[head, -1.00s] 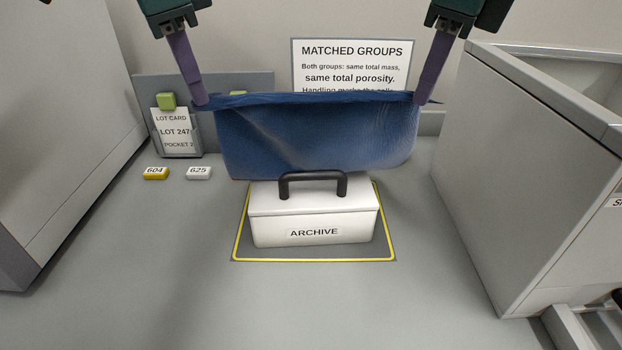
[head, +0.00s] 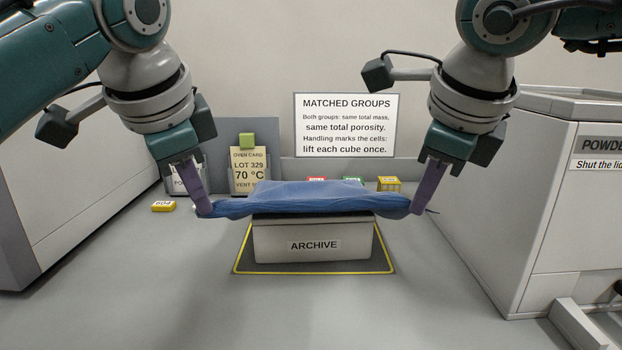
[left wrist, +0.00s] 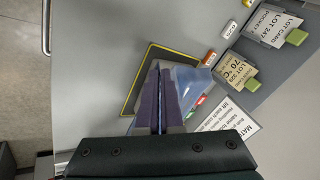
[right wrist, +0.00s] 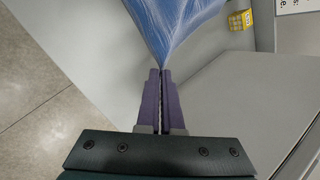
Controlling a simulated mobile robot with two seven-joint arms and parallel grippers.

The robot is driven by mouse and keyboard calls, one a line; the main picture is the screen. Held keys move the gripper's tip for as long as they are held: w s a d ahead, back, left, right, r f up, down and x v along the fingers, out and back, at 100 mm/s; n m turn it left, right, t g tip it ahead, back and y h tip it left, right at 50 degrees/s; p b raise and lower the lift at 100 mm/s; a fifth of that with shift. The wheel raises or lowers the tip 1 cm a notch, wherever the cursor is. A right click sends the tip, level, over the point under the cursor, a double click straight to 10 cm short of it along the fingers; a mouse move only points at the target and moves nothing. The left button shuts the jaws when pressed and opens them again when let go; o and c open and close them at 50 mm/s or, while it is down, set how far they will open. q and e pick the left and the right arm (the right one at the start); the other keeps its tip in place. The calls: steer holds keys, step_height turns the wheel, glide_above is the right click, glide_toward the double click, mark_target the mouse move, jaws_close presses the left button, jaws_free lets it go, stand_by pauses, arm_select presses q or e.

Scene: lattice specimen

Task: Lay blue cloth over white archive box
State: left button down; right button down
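The white archive box (head: 313,243) stands inside a yellow outline on the bench, with its ARCHIVE label facing me. The blue cloth (head: 305,196) is stretched across the top of the box and hides its lid and handle. My left gripper (head: 205,210) is shut on the cloth's left end, and my right gripper (head: 416,210) is shut on its right end. The cloth also shows in the left wrist view (left wrist: 190,82) and runs from the fingertips in the right wrist view (right wrist: 178,25). The box front stays uncovered.
A grey cabinet (head: 70,190) stands at the left and a grey bin (head: 535,205) at the right. Behind the cloth are a sign (head: 346,125), an oven card (head: 248,170) and a yellow block (head: 389,184). A yellow tag (head: 163,206) lies left. The bench front is clear.

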arm_select(q)
steer(key=shift+a, duration=0.1)
arm_select(e)
steer(key=shift+d, duration=0.1)
arm_select(q)
steer(key=c, duration=0.7)
jaws_free()
arm_select(e)
steer(key=c, duration=0.7)
jaws_free()
arm_select(q)
steer(key=v, duration=1.1)
steer(key=shift+s+f, duration=0.25)
steer(key=shift+s, duration=0.15)
arm_select(e)
steer(key=v, duration=1)
steer(key=shift+s+r, duration=0.2)
steer(key=shift+s, duration=0.35)
arm_select(q)
steer(key=shift+s, duration=0.1)
arm_select(e)
steer(key=shift+s, duration=0.15)
